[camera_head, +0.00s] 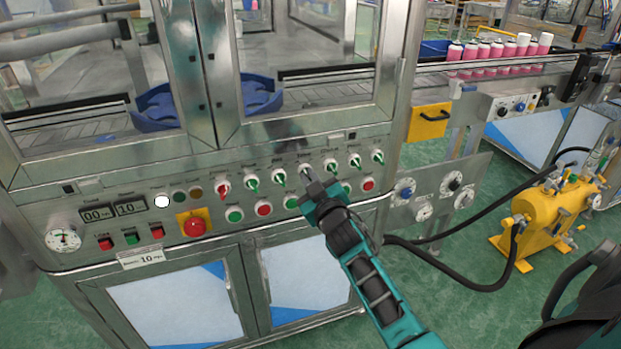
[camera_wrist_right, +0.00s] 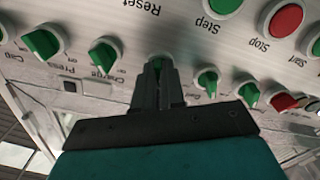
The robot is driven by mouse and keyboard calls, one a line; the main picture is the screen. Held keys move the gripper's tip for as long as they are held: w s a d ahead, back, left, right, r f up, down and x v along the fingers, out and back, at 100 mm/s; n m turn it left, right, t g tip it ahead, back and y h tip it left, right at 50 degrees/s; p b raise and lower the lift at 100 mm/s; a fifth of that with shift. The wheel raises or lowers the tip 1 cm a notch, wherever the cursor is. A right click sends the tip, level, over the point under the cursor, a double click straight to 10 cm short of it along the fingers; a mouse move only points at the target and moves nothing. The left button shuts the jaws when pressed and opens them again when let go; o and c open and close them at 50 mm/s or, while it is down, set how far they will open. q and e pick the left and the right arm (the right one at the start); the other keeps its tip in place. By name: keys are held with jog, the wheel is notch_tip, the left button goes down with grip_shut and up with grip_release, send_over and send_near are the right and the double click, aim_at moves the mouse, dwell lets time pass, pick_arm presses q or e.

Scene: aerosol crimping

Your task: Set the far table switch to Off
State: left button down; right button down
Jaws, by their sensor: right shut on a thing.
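A row of green switch knobs and one red knob (camera_head: 223,189) runs along the steel control panel (camera_head: 110,180). My right gripper (camera_head: 309,178) reaches the row from below and covers the knob third to the right of the red one. In the right wrist view my right gripper (camera_wrist_right: 158,78) is closed around this green switch (camera_wrist_right: 158,61), of which a little green shows. Its label and exact angle are hidden. The charge switch (camera_wrist_right: 104,54) is on its left there, and another green switch (camera_wrist_right: 207,82) is on its right. My left gripper is not in view.
Green and red push buttons (camera_head: 264,209) sit just below the switches, close to my gripper. A red emergency stop (camera_head: 195,227) is further left. A yellow pump unit (camera_head: 548,215) with black hoses stands on the right. Pink cans (camera_head: 470,52) stand on the back conveyor.

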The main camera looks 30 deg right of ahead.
jog(key=shift+n, duration=0.5)
jog(key=c, duration=1.2)
grip_release()
jog(key=shift+p+v, duration=0.45)
jog(key=shift+v, duration=6.05)
jog(key=shift+f, duration=0.1)
jog(key=s+a+f+g+y, duration=0.2)
jog(key=s+a+f, duration=0.2)
jog(key=s+a+f+g+y+p, duration=0.1)
jog(key=s+a+f+g+y, duration=0.1)
jog(key=s+a+f, duration=0.3)
jog(key=s+a+f+m+g+y, duration=0.1)
jog(key=s+a+f+g+y, duration=0.1)
jog(key=s+a+f, duration=0.2)
jog(key=shift+s+a+f+g+y+p, duration=0.15)
jog(key=shift+a+f+g+y+p, duration=0.2)
jog(key=shift+a+f, duration=0.15)
